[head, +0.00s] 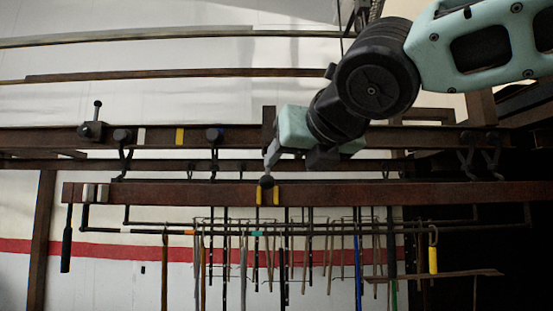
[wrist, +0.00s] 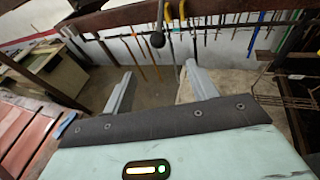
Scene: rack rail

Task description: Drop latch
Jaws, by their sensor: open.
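A dark round knob (head: 266,181) sits at the front of the lower brown rail (head: 350,194), between two yellow marks (head: 276,195). In the wrist view the knob (wrist: 157,40) is at the end of a thin grey bar that looks like the latch. My gripper (head: 272,160) is just above the knob in the head view, pointing down. In the wrist view its two grey fingers (wrist: 160,82) are spread with nothing between them. The knob shows beyond the fingertips, apart from them. The rest of the latch is partly hidden by my gripper in the head view.
A dark clamp with an upright pin (head: 94,125) sits on the upper rail at left, near a yellow stripe (head: 180,136). Several long tools and rods (head: 243,262) hang below the rails. A black handle (head: 66,240) hangs at the left end.

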